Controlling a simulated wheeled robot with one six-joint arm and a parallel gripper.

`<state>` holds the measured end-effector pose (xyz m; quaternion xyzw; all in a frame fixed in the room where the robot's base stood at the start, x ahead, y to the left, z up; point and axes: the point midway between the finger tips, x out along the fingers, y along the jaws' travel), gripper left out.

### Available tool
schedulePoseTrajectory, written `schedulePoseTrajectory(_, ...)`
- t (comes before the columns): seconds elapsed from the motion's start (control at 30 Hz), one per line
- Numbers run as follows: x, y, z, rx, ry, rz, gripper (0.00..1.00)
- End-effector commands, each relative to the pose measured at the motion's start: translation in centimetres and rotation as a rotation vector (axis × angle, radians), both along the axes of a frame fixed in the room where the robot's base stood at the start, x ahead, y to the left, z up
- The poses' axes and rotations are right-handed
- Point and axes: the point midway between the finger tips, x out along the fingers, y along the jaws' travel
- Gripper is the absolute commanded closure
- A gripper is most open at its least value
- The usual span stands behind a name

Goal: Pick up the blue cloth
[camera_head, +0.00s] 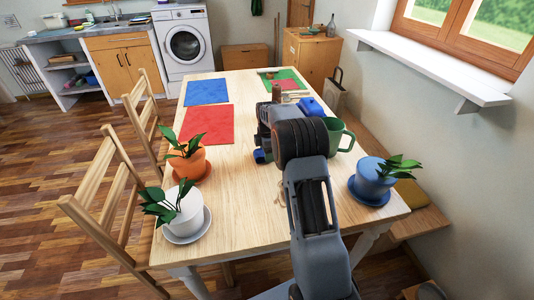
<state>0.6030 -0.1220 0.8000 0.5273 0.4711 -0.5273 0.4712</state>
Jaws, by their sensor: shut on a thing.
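My gripper (262,147) is over the middle of the wooden table, partly hidden by my own dark wrist and forearm. A small blue piece (262,156) shows at its lower end; it looks like the blue cloth, held in the shut jaws. Most of it is hidden, and I cannot tell whether it touches the table. Another blue thing (312,106) lies farther back, just right of my arm, partly hidden.
The table (235,215) holds a blue mat (206,92), a red mat (206,124) and a green mat (290,76). A green mug (338,135) stands right of my arm. Potted plants stand in orange (190,167), white (183,217) and blue (372,182) pots. The front-left middle is clear.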

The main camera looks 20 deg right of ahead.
Motion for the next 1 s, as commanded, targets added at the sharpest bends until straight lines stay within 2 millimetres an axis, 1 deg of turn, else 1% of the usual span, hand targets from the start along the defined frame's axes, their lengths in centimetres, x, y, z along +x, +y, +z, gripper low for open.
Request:
schedulePoseTrajectory(0.03,0.0,0.0,0.0,0.0,0.0,0.0,0.58)
schedulePoseTrajectory(0.1,0.0,0.0,0.0,0.0,0.0,0.0,0.63)
schedulePoseTrajectory(0.37,0.0,0.0,0.2,0.0,0.0,0.0,0.63)
schedulePoseTrajectory(0.53,0.1,0.0,1.3,0.0,-0.003,0.0,0.63)
schedulePoseTrajectory(0.7,-0.1,-0.1,3.6,0.0,-0.003,0.0,0.63)
schedulePoseTrajectory(0.77,-1.0,-0.2,4.5,0.0,-0.003,-0.002,0.63)
schedulePoseTrajectory(1.0,-5.1,-0.9,9.5,-0.002,-0.005,-0.002,0.63)
